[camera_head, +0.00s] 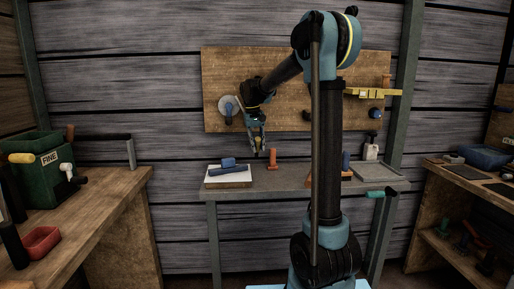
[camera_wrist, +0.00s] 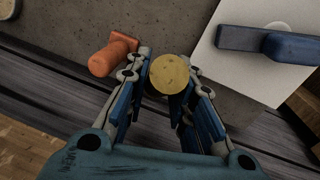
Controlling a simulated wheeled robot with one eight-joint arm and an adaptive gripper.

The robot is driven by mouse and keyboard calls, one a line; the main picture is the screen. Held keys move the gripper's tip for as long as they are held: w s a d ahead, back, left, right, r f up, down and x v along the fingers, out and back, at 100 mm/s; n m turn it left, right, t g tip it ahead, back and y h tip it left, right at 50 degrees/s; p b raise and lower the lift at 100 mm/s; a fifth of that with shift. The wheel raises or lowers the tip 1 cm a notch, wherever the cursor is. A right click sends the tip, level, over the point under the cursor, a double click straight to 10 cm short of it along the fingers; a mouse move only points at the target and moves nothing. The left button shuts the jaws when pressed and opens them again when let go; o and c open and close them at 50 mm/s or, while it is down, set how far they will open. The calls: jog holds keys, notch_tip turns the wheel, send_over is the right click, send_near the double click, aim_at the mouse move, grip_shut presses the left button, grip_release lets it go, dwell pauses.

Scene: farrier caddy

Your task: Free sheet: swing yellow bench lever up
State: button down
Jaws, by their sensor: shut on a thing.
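My gripper (camera_head: 258,150) points down over the bench, just left of an orange upright handle (camera_head: 272,158). In the wrist view my gripper (camera_wrist: 168,95) is shut on the yellow lever (camera_wrist: 169,74), of which only a round yellow end shows between the fingers. The rest of the lever is hidden, so its angle cannot be told. The white sheet (camera_head: 214,179) lies on a block on the bench, left of my gripper, with a blue bar (camera_head: 229,163) across it. Sheet (camera_wrist: 235,77) and blue bar (camera_wrist: 250,38) show at upper right in the wrist view.
The grey bench (camera_head: 285,183) stands against a plank wall below a wooden tool board (camera_head: 225,62). A teal handle (camera_head: 381,193) juts from its front right. A white bottle (camera_head: 371,149) stands at the back right. Side benches (camera_head: 95,195) hold a green box (camera_head: 42,160) and tools.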

jog(key=shift+w+r+g, duration=0.25)
jog(key=shift+w+g, duration=0.15)
jog(key=shift+g, duration=0.1)
jog(key=c, duration=1.4)
grip_release()
jog(key=shift+o, duration=0.2)
jog(key=shift+s, duration=0.1)
